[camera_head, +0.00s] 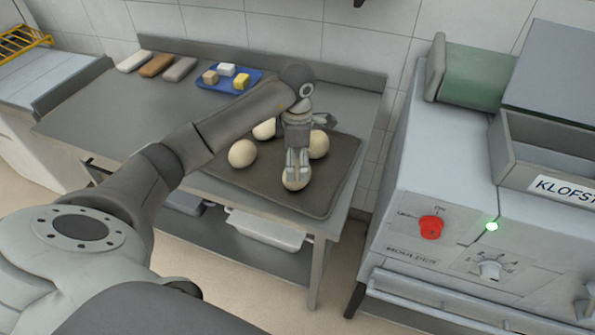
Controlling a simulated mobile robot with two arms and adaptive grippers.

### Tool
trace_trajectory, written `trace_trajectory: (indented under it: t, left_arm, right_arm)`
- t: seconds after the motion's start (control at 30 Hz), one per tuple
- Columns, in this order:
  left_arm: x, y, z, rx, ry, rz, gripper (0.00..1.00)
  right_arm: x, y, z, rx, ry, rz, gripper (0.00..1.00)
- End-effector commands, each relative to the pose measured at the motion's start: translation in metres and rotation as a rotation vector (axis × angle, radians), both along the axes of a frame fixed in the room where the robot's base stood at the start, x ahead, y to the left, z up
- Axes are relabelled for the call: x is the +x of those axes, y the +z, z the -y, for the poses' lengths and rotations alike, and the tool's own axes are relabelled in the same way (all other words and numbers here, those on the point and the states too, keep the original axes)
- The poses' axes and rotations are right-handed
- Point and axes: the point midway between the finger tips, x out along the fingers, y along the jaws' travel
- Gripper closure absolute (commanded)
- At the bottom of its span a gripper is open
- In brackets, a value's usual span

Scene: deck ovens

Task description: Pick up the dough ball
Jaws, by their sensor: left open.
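Several pale dough balls lie on a dark tray (334,182) on the grey metal table. One dough ball (297,183) is at the front, right under my left gripper (297,170). The gripper points down with its fingers at the top of this ball, and it is open. I cannot tell whether the fingers touch the dough. Another dough ball (242,153) lies to the left, one (319,144) to the right, and one (265,129) behind, partly hidden by my left arm. My right gripper is not in view.
A blue tray (213,86) with small blocks stands at the back of the table (110,115), beside several long bars (156,65). A raised metal rim runs along the back. A machine (440,205) with a red knob (431,227) stands to the right, across a gap. The table's left part is clear.

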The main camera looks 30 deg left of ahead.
Motion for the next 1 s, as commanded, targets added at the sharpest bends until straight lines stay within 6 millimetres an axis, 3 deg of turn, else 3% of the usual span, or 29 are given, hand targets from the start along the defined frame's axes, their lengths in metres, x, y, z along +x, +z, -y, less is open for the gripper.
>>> trace_trajectory:
  t: [0.23,0.4,0.6,1.0]
  left_arm:
    - [-0.002,-0.032,0.001,-0.002,0.002,-0.005,0.03]
    - [-0.001,-0.045,0.000,-0.001,0.001,0.000,0.03]
    - [-0.001,-0.046,0.000,-0.001,0.001,0.001,0.03]
    - [-0.001,-0.046,0.000,0.000,0.001,0.000,0.53]
  right_arm:
    - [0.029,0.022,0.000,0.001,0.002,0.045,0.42]
    - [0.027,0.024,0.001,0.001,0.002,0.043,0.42]
    - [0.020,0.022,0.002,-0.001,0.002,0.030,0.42]
    - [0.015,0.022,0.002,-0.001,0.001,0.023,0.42]
